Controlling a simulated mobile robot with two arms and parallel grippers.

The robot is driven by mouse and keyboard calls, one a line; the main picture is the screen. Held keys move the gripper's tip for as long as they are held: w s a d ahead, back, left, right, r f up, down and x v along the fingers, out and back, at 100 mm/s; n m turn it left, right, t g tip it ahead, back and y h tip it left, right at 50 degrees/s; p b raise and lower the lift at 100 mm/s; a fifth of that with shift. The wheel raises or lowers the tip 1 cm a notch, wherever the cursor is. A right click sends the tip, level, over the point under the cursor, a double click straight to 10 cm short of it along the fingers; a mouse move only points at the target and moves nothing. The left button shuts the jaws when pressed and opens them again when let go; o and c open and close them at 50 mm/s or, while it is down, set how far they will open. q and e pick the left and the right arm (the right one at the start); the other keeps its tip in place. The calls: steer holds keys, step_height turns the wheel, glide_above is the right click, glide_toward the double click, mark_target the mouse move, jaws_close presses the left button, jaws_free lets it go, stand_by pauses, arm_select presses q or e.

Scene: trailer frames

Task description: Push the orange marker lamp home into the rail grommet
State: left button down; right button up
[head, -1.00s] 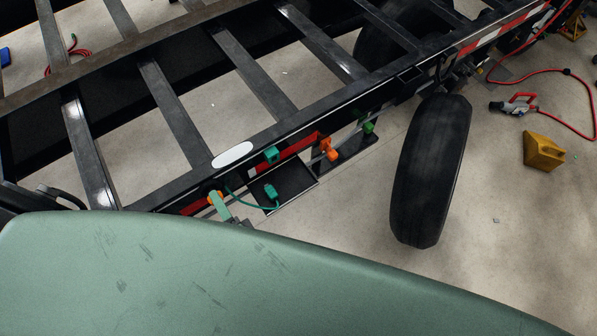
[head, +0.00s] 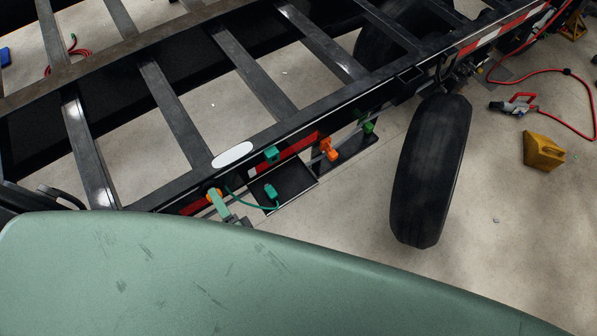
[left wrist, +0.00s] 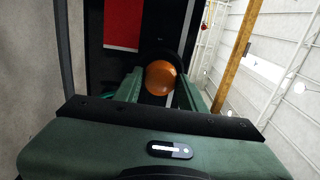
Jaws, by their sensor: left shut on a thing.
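The orange marker lamp (head: 212,193) is at the side rail (head: 292,134) of the trailer frame, beside a red reflective strip. In the left wrist view the round lamp (left wrist: 160,77) sits between the two fingers of my left gripper (left wrist: 160,92). My left gripper (head: 217,201) is shut on the lamp and holds it against or very close to the rail's face. A dark curved rim shows just behind the lamp in the wrist view, perhaps the grommet; the lamp hides most of it. How deep the lamp sits cannot be told. My right gripper is not in view.
A black tray (head: 283,187) with a teal plug and cable hangs right of the lamp. An orange fitting (head: 328,149) and a green one (head: 368,127) are farther along. A tyre (head: 432,170) stands to the right, with a yellow chock (head: 543,150) on the floor beyond.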

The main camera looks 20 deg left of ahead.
arm_select(q)
steer(key=shift+w+a, duration=0.15)
steer(key=shift+a, duration=0.05)
steer(key=c, duration=0.7)
jaws_free()
steer(key=shift+c, duration=0.2)
